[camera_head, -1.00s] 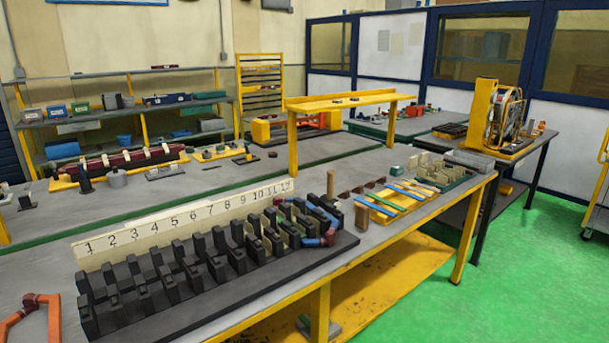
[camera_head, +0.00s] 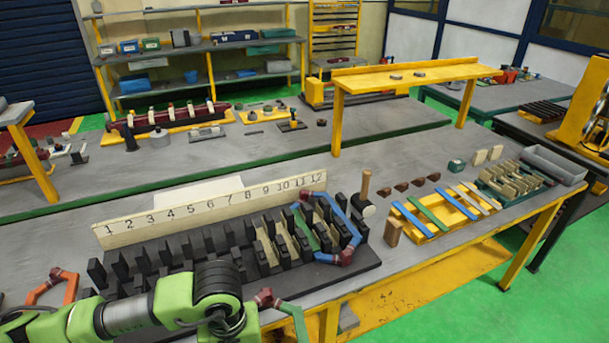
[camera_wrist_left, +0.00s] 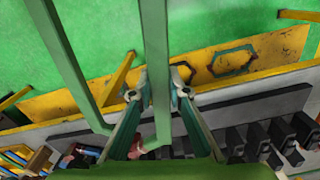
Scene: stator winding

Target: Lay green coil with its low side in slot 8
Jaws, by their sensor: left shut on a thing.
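The green coil (camera_head: 295,318) shows at the bottom of the head view, in front of the black slotted block (camera_head: 330,272); its red-brown end (camera_head: 265,298) is left of the green part. In the left wrist view, its two long green sides (camera_wrist_left: 66,62) run down the picture. My left gripper (camera_wrist_left: 162,88) is shut on one green side and holds the coil above the table's front edge. Which side is low is unclear. Slot 8 lies below number 8 on the white number strip (camera_head: 210,214); my arm partly hides the block's front. My right gripper is out of view.
A blue coil (camera_head: 345,215) sits at the block's right end, with a green piece inside it. An orange coil (camera_head: 68,285) lies left of the block.

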